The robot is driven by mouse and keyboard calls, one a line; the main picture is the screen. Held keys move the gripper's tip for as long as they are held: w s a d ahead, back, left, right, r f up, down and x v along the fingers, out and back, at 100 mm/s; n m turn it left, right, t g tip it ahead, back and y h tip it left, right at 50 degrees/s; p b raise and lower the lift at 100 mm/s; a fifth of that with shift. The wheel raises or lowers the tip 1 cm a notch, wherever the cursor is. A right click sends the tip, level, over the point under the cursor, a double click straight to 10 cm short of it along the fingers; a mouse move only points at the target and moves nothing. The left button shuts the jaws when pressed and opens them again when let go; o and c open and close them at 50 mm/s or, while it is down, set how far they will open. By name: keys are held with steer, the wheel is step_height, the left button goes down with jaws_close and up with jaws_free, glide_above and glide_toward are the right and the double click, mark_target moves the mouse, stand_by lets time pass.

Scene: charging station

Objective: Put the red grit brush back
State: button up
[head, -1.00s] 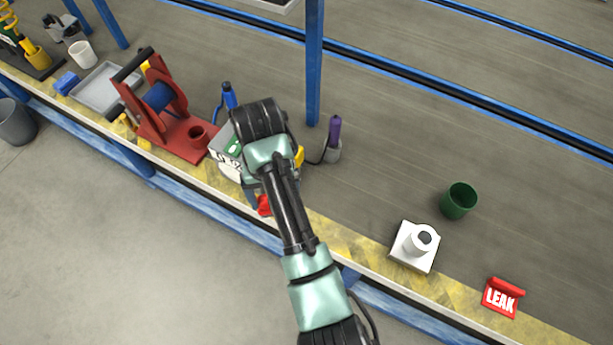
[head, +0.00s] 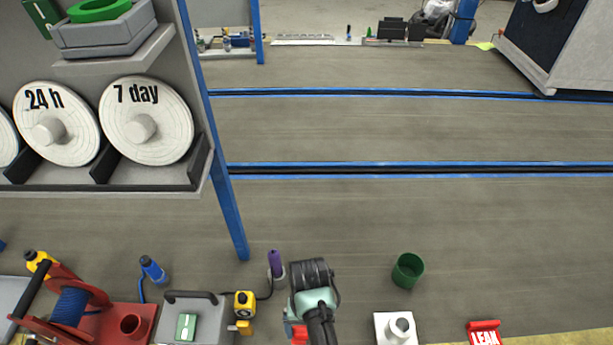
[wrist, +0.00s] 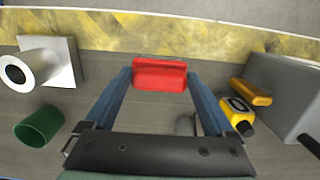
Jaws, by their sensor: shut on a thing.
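The red grit brush (wrist: 160,74) is a small red block in the wrist view, between my two blue fingers. My gripper (wrist: 159,77) is shut on it and holds it over the grey work surface. In the head view, part of the red brush (head: 299,333) shows beside my gripper (head: 297,330) at the bottom edge, mostly hidden by my arm. What lies directly under the brush is hidden. I cannot tell which place belongs to it.
A white block with a round post (head: 398,328) and a green cup (head: 407,270) stand right. A purple-handled tool (head: 275,264), a yellow device (head: 244,304) and a grey box (head: 210,320) stand left. A red LEAK sign (head: 484,334) is far right.

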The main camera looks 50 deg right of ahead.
steer(key=shift+w+f+b, duration=0.1)
steer(key=shift+f+b, duration=0.45)
steer(key=shift+f, duration=1.6)
steer(key=shift+f, duration=0.2)
steer(key=o, duration=1.5)
steer(key=shift+r, duration=0.1)
steer(key=r+p, duration=0.1)
steer(key=r, duration=0.3)
steer(key=r+p, duration=0.1)
steer(key=r, duration=0.3)
steer(key=d+r, duration=0.1)
steer(key=r, duration=0.3)
steer(key=shift+w+r+p, duration=0.1)
steer(key=shift+w+p, duration=0.3)
steer(key=shift+a, duration=0.1)
